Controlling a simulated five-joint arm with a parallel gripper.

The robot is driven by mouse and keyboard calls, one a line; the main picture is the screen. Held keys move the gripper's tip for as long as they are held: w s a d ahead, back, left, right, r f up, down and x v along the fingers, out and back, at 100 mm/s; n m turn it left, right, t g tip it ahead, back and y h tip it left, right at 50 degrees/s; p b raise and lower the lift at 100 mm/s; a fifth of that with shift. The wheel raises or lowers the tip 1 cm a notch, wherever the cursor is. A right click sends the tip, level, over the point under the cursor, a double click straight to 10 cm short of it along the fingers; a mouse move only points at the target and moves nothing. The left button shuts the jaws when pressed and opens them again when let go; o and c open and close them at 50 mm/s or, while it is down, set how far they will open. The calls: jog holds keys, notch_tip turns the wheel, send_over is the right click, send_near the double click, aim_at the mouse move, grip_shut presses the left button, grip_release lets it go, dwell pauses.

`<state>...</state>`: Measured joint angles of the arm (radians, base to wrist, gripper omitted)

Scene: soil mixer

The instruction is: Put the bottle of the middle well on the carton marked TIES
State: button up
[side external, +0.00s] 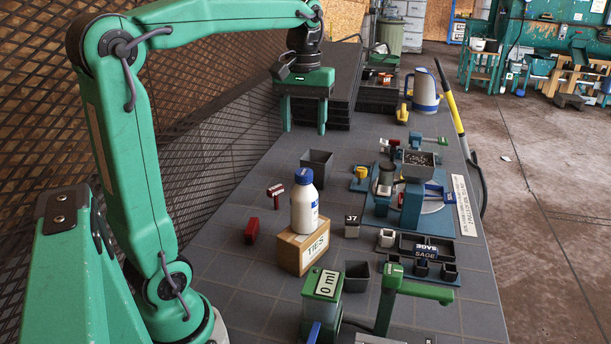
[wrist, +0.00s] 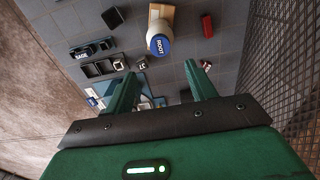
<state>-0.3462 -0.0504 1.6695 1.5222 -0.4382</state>
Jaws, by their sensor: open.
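A white bottle with a blue cap (side external: 304,208) stands upright on the wooden carton marked TIES (side external: 300,258). In the wrist view, the bottle's cap reads ROOT (wrist: 160,45), and part of the carton (wrist: 161,11) shows behind it. My gripper (side external: 305,131) is open and empty, raised above the table behind the bottle and apart from it. Its two fingers also show spread in the wrist view (wrist: 163,72). A dark holder with small wells (side external: 421,268) stands right of the carton beside a SAGE label; no bottle shows in it.
A green device marked 0 ml (side external: 322,290) stands in front of the carton. A blue-based mixer with a soil tray (side external: 418,165) stands to the right. The left tabletop is mostly clear.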

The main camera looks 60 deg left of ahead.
jog(key=shift+d, duration=0.1)
jog(key=s+d+f+m+t, duration=0.5)
jog(key=s+d+f+m, duration=0.4)
jog(key=s+d, duration=0.1)
jog(key=shift+s+d+f+t, duration=0.2)
jog(key=shift+s+d+t, duration=0.15)
jog(key=shift+d, duration=0.55)
